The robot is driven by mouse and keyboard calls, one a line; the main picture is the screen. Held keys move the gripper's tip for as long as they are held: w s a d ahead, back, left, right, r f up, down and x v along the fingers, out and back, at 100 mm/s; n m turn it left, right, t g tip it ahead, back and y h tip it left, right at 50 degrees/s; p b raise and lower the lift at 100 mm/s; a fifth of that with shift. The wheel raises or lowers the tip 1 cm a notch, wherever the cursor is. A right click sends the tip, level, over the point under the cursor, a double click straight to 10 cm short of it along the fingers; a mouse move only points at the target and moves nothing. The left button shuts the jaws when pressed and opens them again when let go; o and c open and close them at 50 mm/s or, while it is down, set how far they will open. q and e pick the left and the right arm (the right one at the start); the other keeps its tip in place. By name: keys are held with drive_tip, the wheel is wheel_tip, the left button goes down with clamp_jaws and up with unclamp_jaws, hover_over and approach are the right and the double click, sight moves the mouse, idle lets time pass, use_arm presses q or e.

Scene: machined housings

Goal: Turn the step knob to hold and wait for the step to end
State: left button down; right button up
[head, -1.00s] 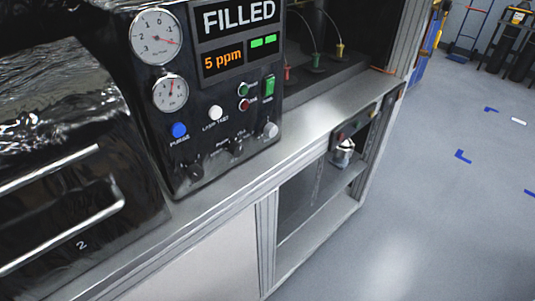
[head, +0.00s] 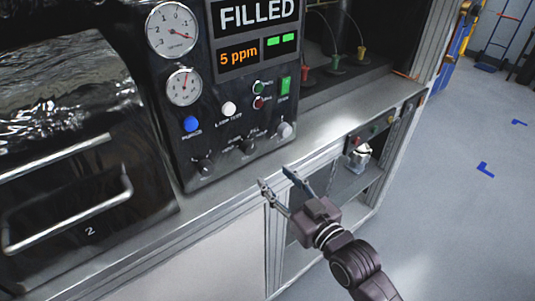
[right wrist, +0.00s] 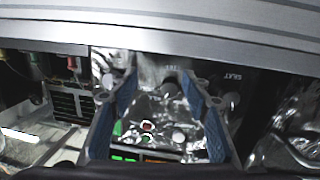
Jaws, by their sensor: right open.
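The black control panel (head: 225,110) carries a row of three knobs along its lower part: a left dark knob (head: 203,166), a middle dark knob (head: 247,146) and a lighter right knob (head: 284,129). Their small labels are too blurred to tell which is the step knob. The display (head: 258,15) above reads FILLED. My right gripper (head: 276,179) is open and empty, in front of and below the knobs, apart from them. In the right wrist view the panel shows upside down between the spread fingers, with a knob (right wrist: 170,90) beyond them. My left gripper is out of view.
A blue button (head: 191,124) and a white button (head: 229,108) sit above the knobs. A chamber door with a metal handle (head: 127,205) is at the left. A metal ledge (head: 310,130) runs below the panel. Open floor lies at the right.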

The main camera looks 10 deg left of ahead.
sight(251, 151)
wheel_tip(251, 151, up, 4)
drive_tip(key=s+a+y, duration=0.1)
drive_tip(key=s+a, duration=0.1)
drive_tip(key=shift+n, duration=0.4)
drive_tip(key=p+x, duration=0.1)
drive_tip(key=x, duration=0.6)
drive_tip(key=shift+w+p, duration=0.35)
drive_tip(key=shift+p, duration=0.05)
drive_tip(key=shift+d, duration=0.1)
drive_tip(key=c, duration=1.2)
drive_tip(key=shift+o, duration=0.2)
